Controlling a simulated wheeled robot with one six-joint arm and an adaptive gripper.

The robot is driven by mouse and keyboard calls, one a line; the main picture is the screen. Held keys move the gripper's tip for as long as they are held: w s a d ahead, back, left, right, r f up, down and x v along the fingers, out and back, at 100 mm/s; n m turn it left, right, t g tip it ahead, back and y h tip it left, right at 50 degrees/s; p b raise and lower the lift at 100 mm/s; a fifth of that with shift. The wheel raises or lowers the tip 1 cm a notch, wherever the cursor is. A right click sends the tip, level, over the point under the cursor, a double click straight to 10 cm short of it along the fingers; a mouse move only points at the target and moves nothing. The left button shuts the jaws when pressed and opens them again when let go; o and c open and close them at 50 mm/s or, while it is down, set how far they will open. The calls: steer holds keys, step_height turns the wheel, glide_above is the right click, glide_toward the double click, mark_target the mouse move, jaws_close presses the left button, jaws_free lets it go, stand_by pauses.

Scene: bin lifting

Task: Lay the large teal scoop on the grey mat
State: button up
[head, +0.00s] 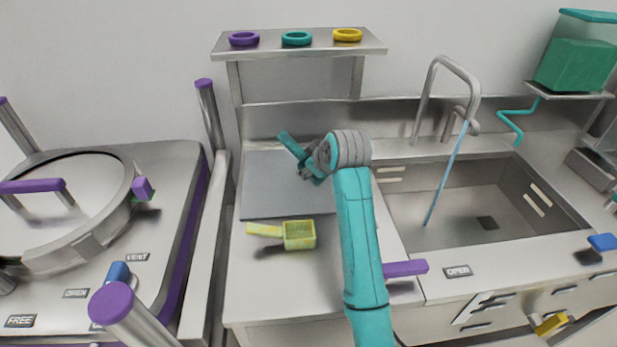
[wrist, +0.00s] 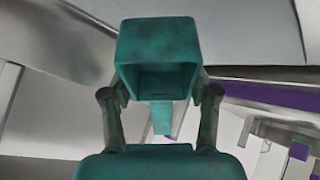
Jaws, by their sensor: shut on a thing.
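The large teal scoop (head: 290,145) is in my gripper (head: 306,171), above the grey mat (head: 270,196) near its right part. In the head view a narrow teal part sticks out to the upper left, and my gripper hides much of the rest. In the wrist view the scoop (wrist: 158,42) shows its square, hollow bowl between the two fingers of my gripper (wrist: 160,100), with its handle below. The scoop seems to be apart from the mat, but the gap is hard to judge.
A yellow-green scoop (head: 299,235) lies on the counter in front of the mat. A shelf (head: 280,48) with purple, teal and yellow rings stands behind. A sink (head: 470,212) with a tall tap (head: 433,85) is on the right. The mat's left part is clear.

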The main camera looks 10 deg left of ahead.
steer(key=shift+f, duration=2.6)
steer(key=shift+f, duration=0.1)
steer(key=o, duration=1.2)
steer(key=v, duration=1.2)
steer(key=shift+d, duration=0.15)
steer(key=shift+s, duration=0.1)
